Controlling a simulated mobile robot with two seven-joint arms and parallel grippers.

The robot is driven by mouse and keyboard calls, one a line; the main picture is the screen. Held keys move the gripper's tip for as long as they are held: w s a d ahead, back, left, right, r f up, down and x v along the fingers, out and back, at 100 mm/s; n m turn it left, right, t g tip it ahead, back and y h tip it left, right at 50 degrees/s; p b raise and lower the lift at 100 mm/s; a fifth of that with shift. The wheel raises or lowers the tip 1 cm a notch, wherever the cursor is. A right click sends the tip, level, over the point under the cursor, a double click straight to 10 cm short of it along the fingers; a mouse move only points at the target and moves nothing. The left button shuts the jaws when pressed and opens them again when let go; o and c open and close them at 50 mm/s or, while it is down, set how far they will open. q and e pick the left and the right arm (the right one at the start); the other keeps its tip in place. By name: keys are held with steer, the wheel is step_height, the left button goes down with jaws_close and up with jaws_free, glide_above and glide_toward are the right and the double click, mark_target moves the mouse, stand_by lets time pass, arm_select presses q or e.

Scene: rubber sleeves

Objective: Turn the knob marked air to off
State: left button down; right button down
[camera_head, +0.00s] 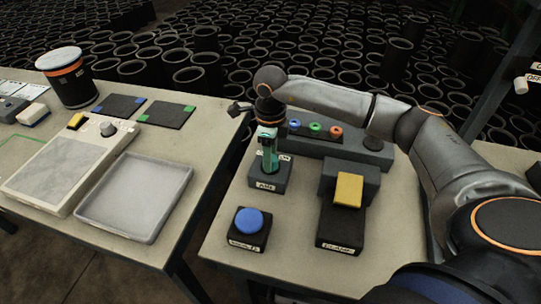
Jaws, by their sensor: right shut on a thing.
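A dark grey box labelled "AIR" (278,185) stands on the right-hand table. My right gripper (269,168) points down onto the top of this box. Its fingers are shut on the air knob, which is mostly hidden between them. Part of a white label shows at the back of the box's top, but the gripper covers some of it, and I cannot read the knob's setting. My left gripper is not in view.
Near the air box are a blue push button (248,220), a yellow pad on a black block (348,190) and a grey panel with blue, green and red rings (315,127). A left table holds a grey tray (150,165). A gap separates the tables.

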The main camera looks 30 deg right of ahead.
steer(key=shift+c, duration=1.6)
jaws_free()
step_height(320, 180, up, 13)
steer(key=shift+f+b, duration=0.2)
steer(key=shift+b, duration=0.2)
